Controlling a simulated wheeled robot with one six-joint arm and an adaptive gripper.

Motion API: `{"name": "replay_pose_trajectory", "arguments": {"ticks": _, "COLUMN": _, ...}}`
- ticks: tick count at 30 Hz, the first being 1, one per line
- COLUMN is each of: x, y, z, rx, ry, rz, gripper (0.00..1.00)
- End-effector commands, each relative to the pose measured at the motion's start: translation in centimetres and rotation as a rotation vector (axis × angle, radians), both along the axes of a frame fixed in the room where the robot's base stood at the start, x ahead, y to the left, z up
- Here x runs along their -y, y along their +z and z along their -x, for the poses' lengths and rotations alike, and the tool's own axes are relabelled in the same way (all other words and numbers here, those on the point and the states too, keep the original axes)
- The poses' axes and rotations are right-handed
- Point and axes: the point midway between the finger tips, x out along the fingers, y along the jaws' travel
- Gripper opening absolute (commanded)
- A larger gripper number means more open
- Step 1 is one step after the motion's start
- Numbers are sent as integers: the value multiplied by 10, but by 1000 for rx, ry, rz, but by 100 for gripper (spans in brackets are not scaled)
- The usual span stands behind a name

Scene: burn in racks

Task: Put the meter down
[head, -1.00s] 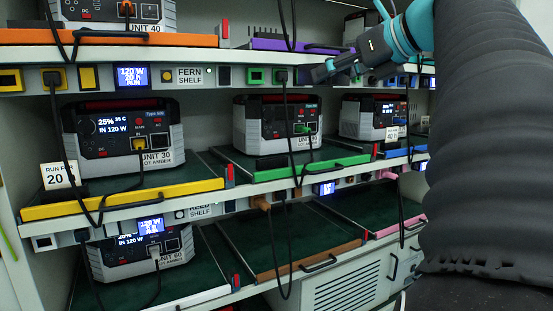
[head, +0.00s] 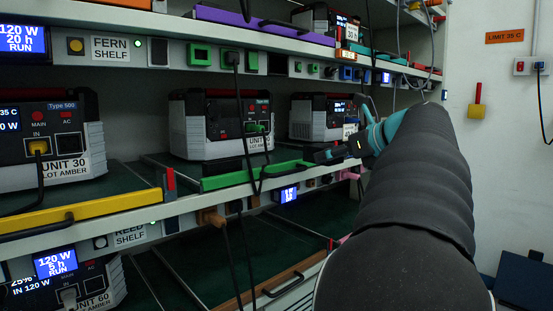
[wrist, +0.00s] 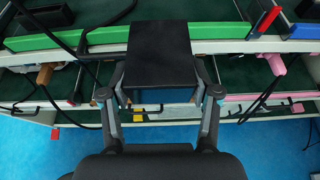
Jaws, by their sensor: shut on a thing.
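My gripper (wrist: 160,93) is shut on a black, box-shaped thing, which I take to be the meter (wrist: 160,55). In the wrist view the meter's plain dark face fills the space between the two fingers, and any display is hidden. In the head view my gripper (head: 338,152) is in front of the middle shelf, right of the green-edged tray (head: 245,177). The meter is too small and dark there to make out clearly.
Power units stand on the middle shelf, including one behind the green edge (head: 205,140) and another further right (head: 310,122). Cables hang across the shelf fronts. The brown-edged tray (head: 275,284) below looks empty. Blue floor (wrist: 50,155) shows below the rack.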

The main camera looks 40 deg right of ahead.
Motion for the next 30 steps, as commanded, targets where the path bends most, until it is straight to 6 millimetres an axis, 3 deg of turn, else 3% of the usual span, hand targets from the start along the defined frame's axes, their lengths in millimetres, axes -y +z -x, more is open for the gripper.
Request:
{"name": "replay_pose_trajectory", "arguments": {"ticks": 3, "x": -7, "y": -1, "z": -32, "rx": 1, "ry": 14, "rz": 0, "gripper": 6}}
{"name": "replay_pose_trajectory", "arguments": {"ticks": 12, "x": -13, "y": 0, "z": -99, "rx": 0, "ry": 14, "rz": 0, "gripper": 6}}
{"name": "replay_pose_trajectory", "arguments": {"ticks": 16, "x": -13, "y": 0, "z": -117, "rx": 0, "ry": 10, "rz": 0, "gripper": 6}}
{"name": "replay_pose_trajectory", "arguments": {"ticks": 25, "x": -13, "y": 0, "z": -135, "rx": 1, "ry": 7, "rz": -1, "gripper": 6}}
{"name": "replay_pose_trajectory", "arguments": {"ticks": 30, "x": -16, "y": 0, "z": -163, "rx": 0, "ry": 9, "rz": -1, "gripper": 6}}
